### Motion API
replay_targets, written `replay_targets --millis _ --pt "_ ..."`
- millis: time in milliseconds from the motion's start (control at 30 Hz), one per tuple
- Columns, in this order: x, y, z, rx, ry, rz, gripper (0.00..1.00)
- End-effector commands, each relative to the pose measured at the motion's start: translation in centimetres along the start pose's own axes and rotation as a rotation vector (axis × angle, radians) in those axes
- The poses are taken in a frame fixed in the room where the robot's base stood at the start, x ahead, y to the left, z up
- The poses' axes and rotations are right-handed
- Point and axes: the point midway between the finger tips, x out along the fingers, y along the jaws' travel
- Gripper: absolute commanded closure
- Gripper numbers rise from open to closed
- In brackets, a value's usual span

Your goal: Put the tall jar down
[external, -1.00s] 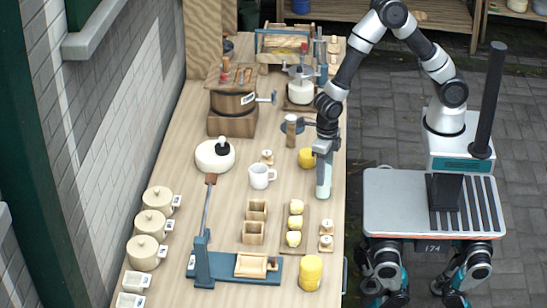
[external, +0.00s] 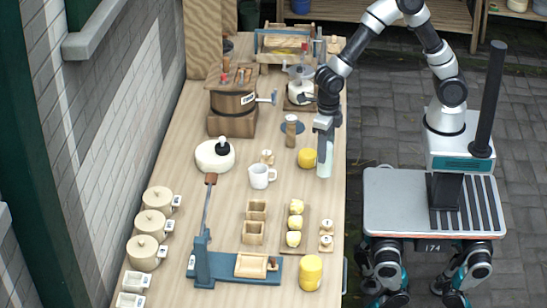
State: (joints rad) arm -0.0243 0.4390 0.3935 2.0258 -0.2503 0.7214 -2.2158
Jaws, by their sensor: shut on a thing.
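The tall jar (external: 324,163) is pale green-white and upright near the right edge of the wooden table. My gripper (external: 324,143) points down from above and is shut on the jar's upper part, which the fingers partly hide. I cannot tell whether the jar's base touches the table or hangs just above it.
A yellow jar (external: 307,158) stands close to the left of the tall jar. A brown cylinder (external: 291,131) stands behind it. A white mug (external: 262,176) is further left. Bare table (external: 325,195) lies between.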

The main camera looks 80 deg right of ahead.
Motion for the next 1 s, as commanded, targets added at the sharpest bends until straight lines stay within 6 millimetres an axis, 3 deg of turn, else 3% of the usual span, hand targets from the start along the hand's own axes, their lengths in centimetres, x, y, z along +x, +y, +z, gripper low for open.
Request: replay_targets --millis 333,633,867,1000 --pt "-2.3 0.1 0.1 0.001 -0.002 0.002 0.94" --pt "-7.6 0.1 0.1 0.000 -0.004 0.003 0.94" --pt "-7.3 -2.9 3.8 0.108 0.001 0.003 0.94" --pt "-7.3 -5.7 6.8 0.199 0.002 0.005 0.94"
